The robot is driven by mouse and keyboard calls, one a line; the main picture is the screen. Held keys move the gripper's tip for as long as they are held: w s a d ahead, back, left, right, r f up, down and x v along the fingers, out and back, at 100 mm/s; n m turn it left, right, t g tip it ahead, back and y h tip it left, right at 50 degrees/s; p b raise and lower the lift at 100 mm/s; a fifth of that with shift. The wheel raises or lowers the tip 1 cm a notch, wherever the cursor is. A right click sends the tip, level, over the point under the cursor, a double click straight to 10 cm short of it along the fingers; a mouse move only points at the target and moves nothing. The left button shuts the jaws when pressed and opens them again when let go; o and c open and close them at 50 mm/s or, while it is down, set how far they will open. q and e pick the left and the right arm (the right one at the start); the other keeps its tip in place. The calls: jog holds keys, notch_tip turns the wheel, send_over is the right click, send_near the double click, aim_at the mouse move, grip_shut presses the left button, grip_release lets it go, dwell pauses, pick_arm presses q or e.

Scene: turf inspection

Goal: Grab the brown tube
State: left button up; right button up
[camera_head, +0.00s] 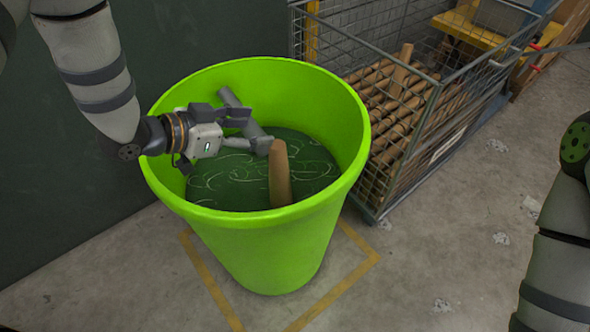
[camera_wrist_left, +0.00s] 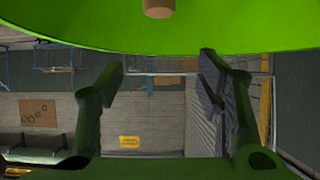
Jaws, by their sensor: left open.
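The brown tube (camera_head: 280,178) stands slightly tilted in the dark green liquid inside the bright green bin (camera_head: 265,245). Its lower end is hidden in the liquid. One end of it shows at the top edge of the left wrist view (camera_wrist_left: 158,8). My left gripper (camera_head: 259,130) is over the bin, just left of the tube's top, with its fingers apart and pointing right. In the left wrist view the two fingers (camera_wrist_left: 160,68) are spread with nothing between them. My right gripper is out of view.
A wire cage (camera_head: 432,125) with several brown tubes stands right of the bin. A dark wall is at the left.

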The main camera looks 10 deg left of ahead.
pick_arm(q)
jog(key=b, duration=0.1)
send_near(270, 154)
jog(key=x, duration=0.4)
jog(key=shift+w+d+f, duration=0.15)
jog(key=shift+f, duration=0.1)
jog(key=b+x, duration=0.1)
jog(key=x, duration=0.6)
jog(key=shift+w+d+f, duration=0.1)
jog(key=shift+w+d, duration=0.15)
jog(key=shift+w, duration=0.1)
jog(key=c, duration=1.2)
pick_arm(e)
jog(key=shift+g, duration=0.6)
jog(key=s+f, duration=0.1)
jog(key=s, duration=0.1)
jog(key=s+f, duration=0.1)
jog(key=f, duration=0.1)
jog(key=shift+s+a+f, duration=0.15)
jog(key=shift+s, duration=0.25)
